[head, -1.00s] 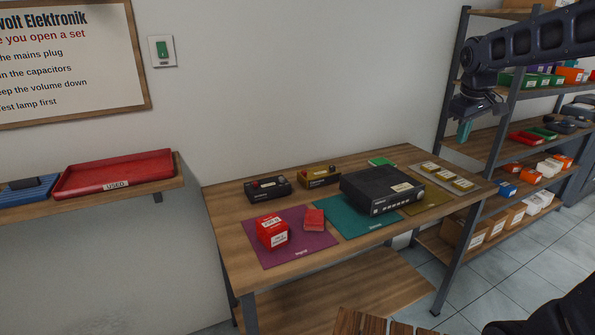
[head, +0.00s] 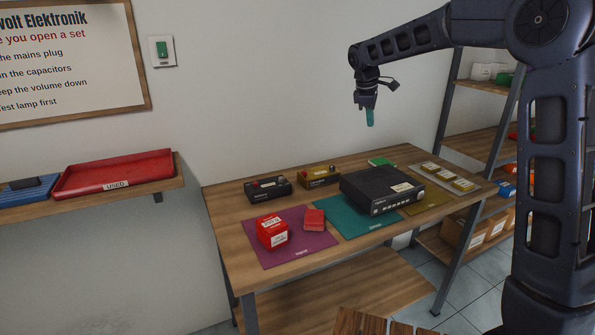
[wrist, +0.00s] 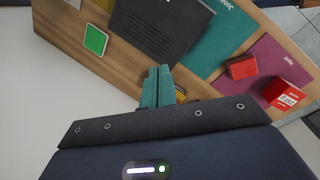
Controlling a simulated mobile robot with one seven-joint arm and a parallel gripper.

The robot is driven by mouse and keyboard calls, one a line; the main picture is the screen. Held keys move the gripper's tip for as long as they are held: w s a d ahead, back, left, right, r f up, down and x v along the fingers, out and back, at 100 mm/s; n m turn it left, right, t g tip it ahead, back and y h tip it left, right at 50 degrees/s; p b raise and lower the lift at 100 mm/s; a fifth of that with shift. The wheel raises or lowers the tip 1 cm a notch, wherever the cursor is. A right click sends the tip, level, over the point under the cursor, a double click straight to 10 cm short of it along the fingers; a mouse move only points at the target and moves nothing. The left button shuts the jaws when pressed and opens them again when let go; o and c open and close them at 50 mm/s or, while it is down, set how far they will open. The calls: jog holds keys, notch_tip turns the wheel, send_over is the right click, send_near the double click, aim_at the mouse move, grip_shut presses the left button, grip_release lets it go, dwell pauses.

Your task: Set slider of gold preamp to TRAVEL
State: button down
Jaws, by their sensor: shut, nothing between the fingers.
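The gold preamp (head: 318,177) is a small box at the back of the wooden table, between a black box and the large black unit. Its slider is too small to make out. In the wrist view only a yellowish bit of the preamp (wrist: 181,94) shows beside my fingers, and the rest is hidden. My gripper (head: 370,118) has teal fingers, is shut and empty, and hangs in the air above the back of the table, to the right of the preamp. The shut fingers also show in the wrist view (wrist: 158,80).
A similar black box (head: 268,189) stands left of the preamp. The large black unit (head: 380,189) stands in front and to the right. Red boxes (head: 272,232) sit on the purple mat (head: 300,254). A green item (head: 381,162) lies at the back. A wall stands behind the table.

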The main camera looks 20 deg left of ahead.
jog(key=s+a+f+n, duration=0.1)
jog(key=a+f+n, duration=0.3)
jog(key=a, duration=1.2)
jog(key=s+a+f+n+h, duration=0.1)
jog(key=a+f+n, duration=0.4)
jog(key=a+f, duration=0.7)
jog(key=a, duration=0.4)
jog(key=shift+a+f+t, duration=0.15)
jog(key=shift+t, duration=0.25)
jog(key=shift+f, duration=0.1)
send_near(302, 178)
jog(key=f, duration=0.1)
jog(key=a+f, duration=0.1)
jog(key=f, duration=0.1)
jog(key=s+a+f, duration=0.1)
jog(key=f, duration=0.1)
jog(key=shift+f, duration=0.15)
jog(key=shift+w+d+r, duration=0.25)
jog(key=shift+w+d, duration=0.6)
jog(key=shift+d, duration=0.05)
jog(key=shift+w+d, duration=0.45)
jog(key=shift+w, duration=0.05)
